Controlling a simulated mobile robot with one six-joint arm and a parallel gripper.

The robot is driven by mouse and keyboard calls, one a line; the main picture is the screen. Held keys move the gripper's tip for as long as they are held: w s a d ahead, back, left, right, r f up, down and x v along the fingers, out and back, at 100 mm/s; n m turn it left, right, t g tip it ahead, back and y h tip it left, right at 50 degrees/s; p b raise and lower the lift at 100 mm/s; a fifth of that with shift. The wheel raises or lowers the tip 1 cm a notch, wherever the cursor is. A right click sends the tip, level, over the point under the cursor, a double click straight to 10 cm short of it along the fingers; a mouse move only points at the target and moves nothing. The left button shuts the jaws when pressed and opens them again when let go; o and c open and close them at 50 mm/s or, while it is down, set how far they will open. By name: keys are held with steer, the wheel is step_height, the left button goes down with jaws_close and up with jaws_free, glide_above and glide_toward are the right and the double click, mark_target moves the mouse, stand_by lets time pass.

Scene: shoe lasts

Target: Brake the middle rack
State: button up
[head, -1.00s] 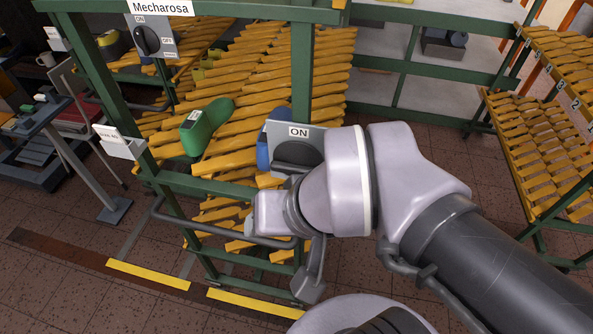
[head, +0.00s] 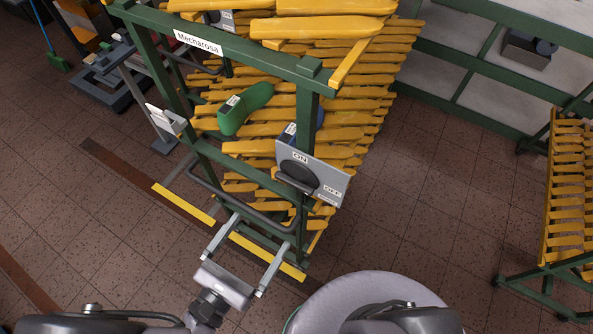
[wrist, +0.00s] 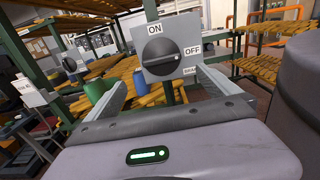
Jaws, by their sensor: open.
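The green-framed rack (head: 150,45) with yellow slats bears the sign Mecharosa. On its front right post is a grey switch plate (head: 325,180) with a dark rotary knob (head: 298,178). In the wrist view, the plate reads ON above the knob (wrist: 160,50), OFF to its right and a small BRAKE label below right. My gripper (head: 262,230) is open and empty, low in front of the rack. In the wrist view its fingers flank the plate, apart from the knob.
A green shoe last (head: 245,108) and a partly hidden blue one (head: 320,115) stand on the slats. A grey bar (head: 225,192) crosses the rack's front. Another slatted rack (head: 568,200) stands at right. Brown floor between them is clear.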

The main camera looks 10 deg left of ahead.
mark_target(292, 185)
steer(key=x, duration=1.3)
steer(key=shift+w+d+r, duration=0.1)
steer(key=shift+w+d, duration=0.2)
steer(key=shift+w, duration=0.05)
steer(key=shift+c, duration=0.2)
steer(key=c, duration=1.1)
